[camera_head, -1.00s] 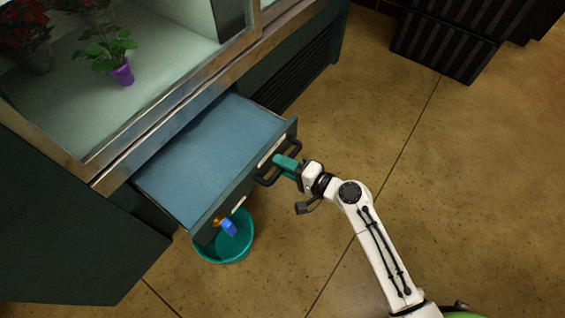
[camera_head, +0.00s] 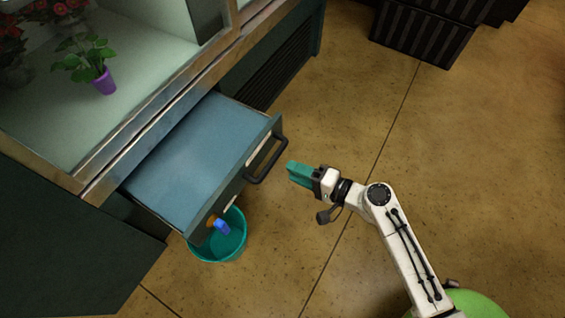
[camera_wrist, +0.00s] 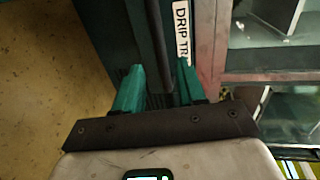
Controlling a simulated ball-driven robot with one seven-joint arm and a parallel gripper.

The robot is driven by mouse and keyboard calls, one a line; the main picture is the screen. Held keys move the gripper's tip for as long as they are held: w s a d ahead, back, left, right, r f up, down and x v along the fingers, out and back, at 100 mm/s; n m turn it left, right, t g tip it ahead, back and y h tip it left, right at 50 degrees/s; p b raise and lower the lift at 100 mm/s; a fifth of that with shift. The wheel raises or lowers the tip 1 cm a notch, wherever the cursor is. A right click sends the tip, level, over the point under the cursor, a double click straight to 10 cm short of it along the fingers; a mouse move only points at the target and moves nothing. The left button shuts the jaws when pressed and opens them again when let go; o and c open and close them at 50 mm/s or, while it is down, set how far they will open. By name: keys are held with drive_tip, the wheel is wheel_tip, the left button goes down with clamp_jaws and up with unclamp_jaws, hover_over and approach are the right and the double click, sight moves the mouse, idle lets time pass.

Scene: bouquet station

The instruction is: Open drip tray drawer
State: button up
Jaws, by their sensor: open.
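The drip tray drawer (camera_head: 195,165) is pulled out of the dark green cabinet, its blue inner floor showing. Its black bar handle (camera_head: 267,162) is on the front panel. My gripper (camera_head: 291,173) is open and empty, to the right of the handle with a gap of floor between them. In the wrist view the green fingers (camera_wrist: 158,88) are apart, with the dark handle bar (camera_wrist: 158,45) beyond them and a white label (camera_wrist: 183,35) reading "DRIP TR" beside it.
A potted plant (camera_head: 104,82) is inside the display case above. Black crates (camera_head: 420,30) stand at the back. Floor to the right is clear.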

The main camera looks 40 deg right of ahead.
drive_tip(key=shift+v, duration=1.25)
